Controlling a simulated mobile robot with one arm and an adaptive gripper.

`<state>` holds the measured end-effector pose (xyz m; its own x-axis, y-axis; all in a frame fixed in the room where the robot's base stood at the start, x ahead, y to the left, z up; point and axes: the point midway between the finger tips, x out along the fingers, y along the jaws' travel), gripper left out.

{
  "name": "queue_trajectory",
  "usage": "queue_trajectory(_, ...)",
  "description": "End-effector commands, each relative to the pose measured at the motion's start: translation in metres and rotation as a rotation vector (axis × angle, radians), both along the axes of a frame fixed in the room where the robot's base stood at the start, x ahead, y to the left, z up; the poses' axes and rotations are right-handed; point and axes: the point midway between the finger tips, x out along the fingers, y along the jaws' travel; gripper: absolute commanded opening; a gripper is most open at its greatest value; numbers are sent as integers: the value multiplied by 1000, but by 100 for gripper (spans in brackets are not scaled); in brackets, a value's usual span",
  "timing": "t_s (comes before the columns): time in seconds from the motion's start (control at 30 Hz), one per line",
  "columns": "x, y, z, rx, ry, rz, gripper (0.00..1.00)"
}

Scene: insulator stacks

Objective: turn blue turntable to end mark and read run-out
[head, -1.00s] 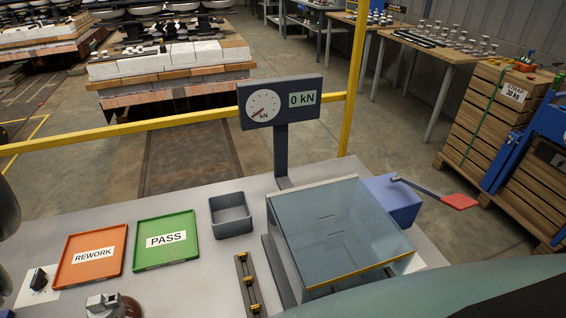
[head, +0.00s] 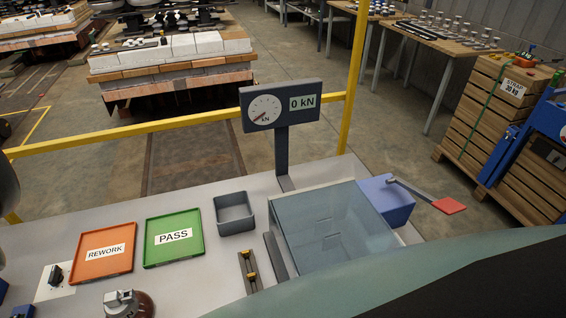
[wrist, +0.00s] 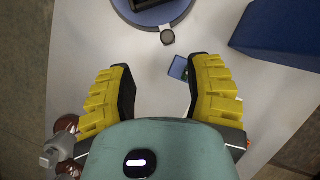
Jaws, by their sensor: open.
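In the wrist view, the blue turntable (wrist: 160,12) with a dark rim is cut off by the top edge. No end mark or run-out reading is legible. I cannot make out the turntable in the head view.
A large blue block (wrist: 280,32) stands right of the turntable. In the head view, a clear-walled box (head: 330,228), grey bin (head: 234,212), green PASS tray (head: 174,262), orange REWORK tray (head: 105,268) and kN gauge (head: 281,105) stand on the bench. Brown insulators lie lower left in the wrist view.

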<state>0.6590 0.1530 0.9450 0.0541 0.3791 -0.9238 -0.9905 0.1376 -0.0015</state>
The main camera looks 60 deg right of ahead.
Motion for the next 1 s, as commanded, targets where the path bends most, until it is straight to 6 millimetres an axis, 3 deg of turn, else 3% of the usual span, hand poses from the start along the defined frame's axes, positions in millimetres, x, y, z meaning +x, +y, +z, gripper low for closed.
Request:
queue_trajectory(0.03, -1, -1, 15, 1, 1, 0, 52)
queue_trajectory(0.4, -3, -18, 51, 1, -3, 3, 52)
queue_trajectory(0.87, -4, -22, 56, 0, 1, 4, 52)
queue_trajectory(0.9, -4, -22, 56, 0, 1, 4, 56)
queue_trajectory(1.0, 1, -29, 52, -22, -21, 4, 45)
